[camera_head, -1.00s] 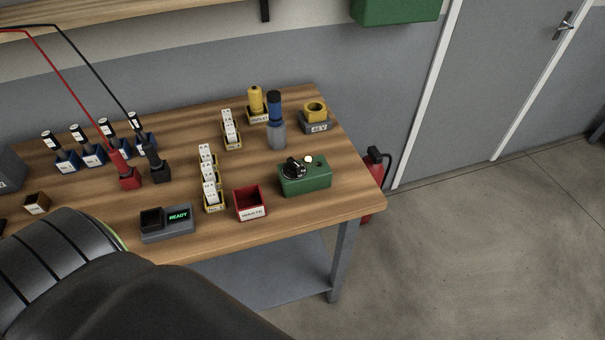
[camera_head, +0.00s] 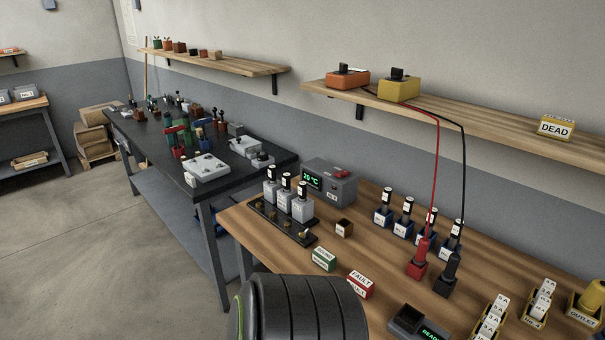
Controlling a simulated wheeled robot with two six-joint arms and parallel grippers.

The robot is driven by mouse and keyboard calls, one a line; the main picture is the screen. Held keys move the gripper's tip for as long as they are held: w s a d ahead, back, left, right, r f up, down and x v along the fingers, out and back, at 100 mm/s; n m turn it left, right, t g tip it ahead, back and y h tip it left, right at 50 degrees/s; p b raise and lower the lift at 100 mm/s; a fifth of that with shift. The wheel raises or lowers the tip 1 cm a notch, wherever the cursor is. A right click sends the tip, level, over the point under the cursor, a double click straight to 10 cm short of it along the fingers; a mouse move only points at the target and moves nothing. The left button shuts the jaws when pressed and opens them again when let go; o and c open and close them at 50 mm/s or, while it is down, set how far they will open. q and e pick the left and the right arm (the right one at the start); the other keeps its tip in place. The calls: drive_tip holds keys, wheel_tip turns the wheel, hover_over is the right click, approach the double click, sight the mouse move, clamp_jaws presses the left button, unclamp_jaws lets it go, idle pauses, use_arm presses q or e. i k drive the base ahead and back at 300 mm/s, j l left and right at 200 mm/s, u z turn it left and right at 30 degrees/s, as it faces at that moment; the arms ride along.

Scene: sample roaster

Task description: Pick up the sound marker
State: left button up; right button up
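A small green block (camera_head: 323,259) with a white label lies on the wooden bench near its front left edge. It looks like the sound marker, though its lettering is hard to read. A red block (camera_head: 359,284) with a white label, seemingly the fault marker, lies to its right and nearer. Part of my arm rises at the bottom, just in front of the two blocks. Neither of my grippers is in view, so what they hold cannot be seen.
Behind the green block are a black rack (camera_head: 284,222) with several grey holders, and a small wooden box (camera_head: 344,227). A grey 20 °C unit (camera_head: 330,184) stands further back. The READY device (camera_head: 412,325) is at lower right. Red and black leads hang to their stands.

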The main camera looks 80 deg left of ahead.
sight(321, 257)
drive_tip(key=u, duration=2.35)
